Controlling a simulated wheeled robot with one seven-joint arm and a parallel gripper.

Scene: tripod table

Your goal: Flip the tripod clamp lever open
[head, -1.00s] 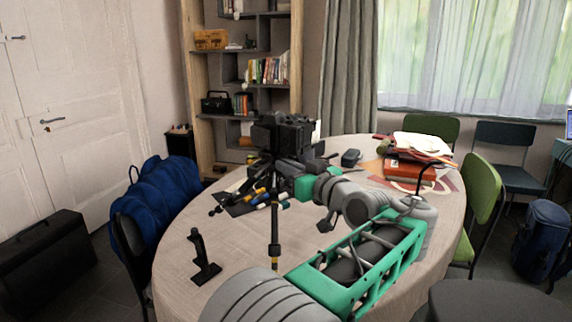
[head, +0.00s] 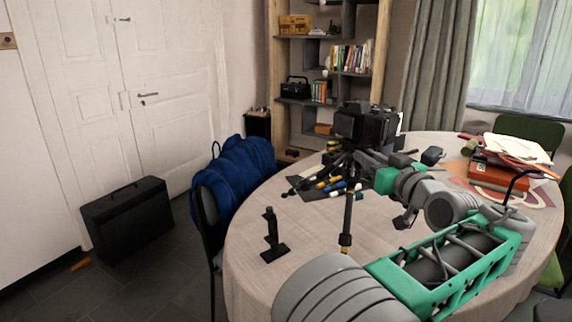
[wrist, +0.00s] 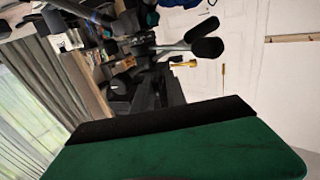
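A black tripod with a camera (head: 365,125) on top stands on the round table (head: 290,235); a leg (head: 347,220) with a yellow band comes down at the front. My gripper (head: 368,165) is at the tripod head, just below the camera, partly hidden by my green wrist; I cannot tell whether it touches. In the wrist view, my green and black gripper part fills the bottom. Above it are dark tripod parts (wrist: 145,95), black paddle-shaped ends (wrist: 205,47) and a small yellow piece (wrist: 184,64). I cannot make out which part is the clamp lever. My fingertips are hidden.
A black stand-like object (head: 271,238) is on the table's left. A red box (head: 500,175) with papers is at the right. A black case (head: 127,218) stands on the floor.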

